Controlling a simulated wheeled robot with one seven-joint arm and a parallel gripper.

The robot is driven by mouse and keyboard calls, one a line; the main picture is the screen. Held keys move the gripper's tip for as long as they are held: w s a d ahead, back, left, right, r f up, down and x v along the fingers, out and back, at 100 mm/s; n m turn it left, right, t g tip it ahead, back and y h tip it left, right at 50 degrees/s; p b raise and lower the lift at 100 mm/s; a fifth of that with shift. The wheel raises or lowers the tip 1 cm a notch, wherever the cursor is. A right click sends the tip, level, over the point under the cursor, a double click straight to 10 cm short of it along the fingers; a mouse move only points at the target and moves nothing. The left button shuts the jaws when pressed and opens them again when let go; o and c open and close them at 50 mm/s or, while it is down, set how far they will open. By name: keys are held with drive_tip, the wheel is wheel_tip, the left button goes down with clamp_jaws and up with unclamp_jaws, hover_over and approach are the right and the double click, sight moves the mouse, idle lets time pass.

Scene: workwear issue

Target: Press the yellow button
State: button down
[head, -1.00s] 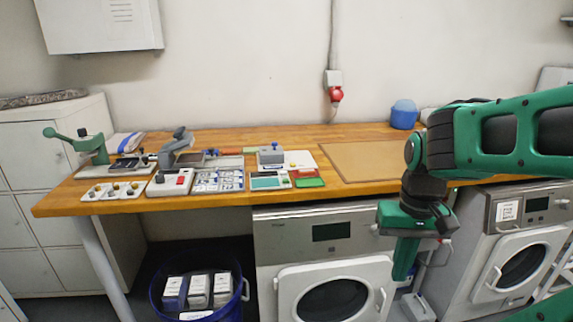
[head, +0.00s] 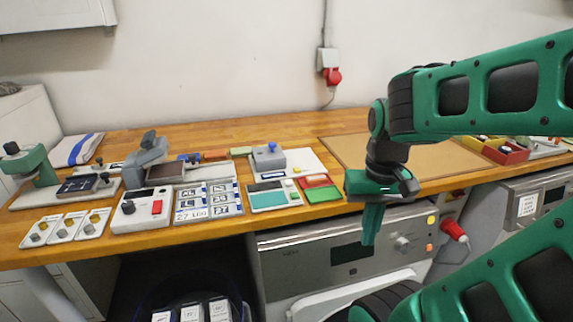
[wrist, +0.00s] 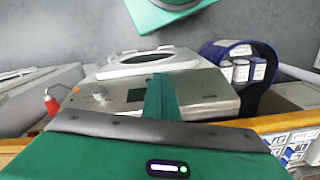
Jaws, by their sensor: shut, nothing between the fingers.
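A round yellow button (head: 432,220) is on the right end of the front panel of the middle washing machine (head: 290,262), above an orange button (head: 430,247). My gripper (head: 371,240) is shut and empty, pointing down in front of the panel, to the left of the yellow button and apart from it in the picture. In the wrist view the shut fingers (wrist: 160,95) show over the machine's panel (wrist: 190,90). I cannot make out the yellow button in the wrist view.
A round knob (head: 402,243) stands out between my gripper and the buttons. A red plug (head: 453,230) sticks out right of the panel. The wooden worktop (head: 330,205) overhangs above, with several devices and cards on its left. A second machine (head: 530,205) is at the right.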

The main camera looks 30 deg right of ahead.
drive_tip(key=shift+w+d, duration=0.1)
drive_tip(key=shift+w, duration=0.05)
wheel_tip(320, 180, up, 9)
drive_tip(key=n+t+y, duration=0.1)
drive_tip(key=t+y, duration=0.2)
drive_tip(key=t, duration=0.6)
hover_over(300, 170)
drive_tip(key=shift+d+f, duration=0.1)
drive_tip(key=shift+f, duration=4.4)
